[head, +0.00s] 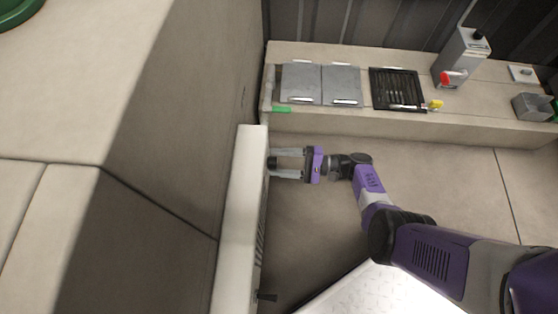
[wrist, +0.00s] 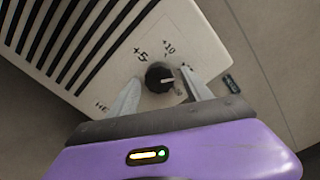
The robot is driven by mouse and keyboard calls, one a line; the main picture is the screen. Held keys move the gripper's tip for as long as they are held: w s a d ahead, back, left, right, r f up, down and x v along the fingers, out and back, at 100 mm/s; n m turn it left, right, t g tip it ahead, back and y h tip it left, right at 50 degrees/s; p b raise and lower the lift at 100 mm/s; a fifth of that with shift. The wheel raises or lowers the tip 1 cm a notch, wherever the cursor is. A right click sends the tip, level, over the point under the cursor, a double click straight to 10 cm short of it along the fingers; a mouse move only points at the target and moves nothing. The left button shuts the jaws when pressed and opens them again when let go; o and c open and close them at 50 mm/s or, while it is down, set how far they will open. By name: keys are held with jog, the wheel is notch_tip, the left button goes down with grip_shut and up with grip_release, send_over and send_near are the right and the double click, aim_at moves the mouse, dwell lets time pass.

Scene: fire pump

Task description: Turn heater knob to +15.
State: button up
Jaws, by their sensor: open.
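The heater (wrist: 112,45) is a pale box with dark vent slots; in the head view the heater (head: 240,210) stands along the wall. Its round black knob (wrist: 160,78) bears a pale line pointing right in the wrist view. The "+5" and "+10" marks are readable above the knob; markings to its right are partly hidden by a finger. My gripper (wrist: 161,82) is open, with one finger on each side of the knob. Contact cannot be told. In the head view my gripper (head: 288,163) faces the knob (head: 271,162) at the heater's side.
A ledge (head: 400,122) behind my gripper carries grey panels (head: 320,84), a black grille (head: 397,88) and a metal box with a red knob (head: 460,60). Floor right of the heater is clear.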

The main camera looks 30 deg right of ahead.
jog(key=v, duration=0.8)
jog(key=shift+w+a, duration=0.1)
dwell(0.3)
